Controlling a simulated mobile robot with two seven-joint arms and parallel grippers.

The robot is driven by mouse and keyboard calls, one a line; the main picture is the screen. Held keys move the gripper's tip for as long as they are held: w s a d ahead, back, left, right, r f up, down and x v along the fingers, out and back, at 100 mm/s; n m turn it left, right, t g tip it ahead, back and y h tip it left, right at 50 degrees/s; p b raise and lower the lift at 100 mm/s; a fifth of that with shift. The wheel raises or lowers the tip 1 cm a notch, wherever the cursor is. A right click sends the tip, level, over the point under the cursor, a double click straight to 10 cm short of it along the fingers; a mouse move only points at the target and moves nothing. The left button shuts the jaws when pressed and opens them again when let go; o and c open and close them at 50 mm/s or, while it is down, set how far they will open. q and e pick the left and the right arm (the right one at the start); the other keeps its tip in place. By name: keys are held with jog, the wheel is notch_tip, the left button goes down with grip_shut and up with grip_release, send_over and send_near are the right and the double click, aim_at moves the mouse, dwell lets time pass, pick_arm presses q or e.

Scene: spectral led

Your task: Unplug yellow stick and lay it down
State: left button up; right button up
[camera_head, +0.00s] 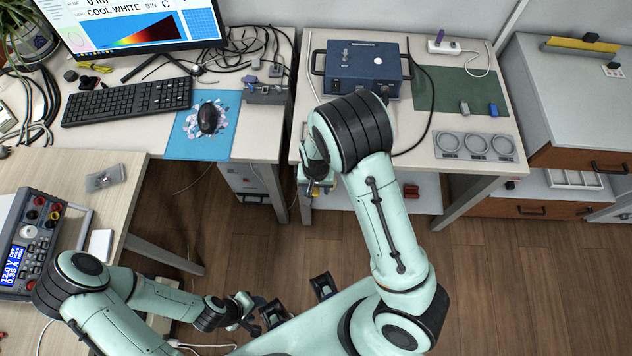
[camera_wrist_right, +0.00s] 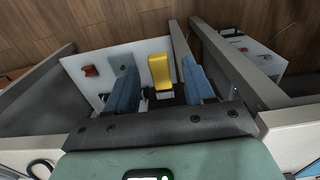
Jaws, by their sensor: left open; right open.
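The yellow stick (camera_wrist_right: 160,70) shows in the right wrist view, with a small pale piece at its near end. It lies between the two blue fingers of my right gripper (camera_wrist_right: 161,88), with a gap on either side. I cannot tell what the stick rests on or is plugged into. In the head view my right gripper (camera_head: 318,185) hangs at the front edge of the middle table, partly hidden by its own arm, and I cannot make out the stick clearly. My left gripper (camera_head: 246,311) is low over the floor, empty and away from the tables.
A blue instrument box (camera_head: 360,70) stands on the middle table. A green mat (camera_head: 440,90), a blue stick (camera_head: 493,110), a grey stick (camera_head: 464,109) and a grey plate with three rings (camera_head: 476,146) are to its right. A red object (camera_wrist_right: 90,71) sits on the lower shelf.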

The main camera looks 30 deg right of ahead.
jog(key=shift+f, duration=0.1)
grip_shut()
dwell(0.3)
jog(key=shift+s+a, duration=0.1)
jog(key=shift+s, duration=0.05)
jog(key=shift+s+a, duration=0.6)
jog(key=shift+s, duration=0.35)
jog(key=shift+s+a, duration=0.15)
jog(key=shift+s, duration=0.1)
jog(key=shift+s+a, duration=0.2)
jog(key=shift+s, duration=0.1)
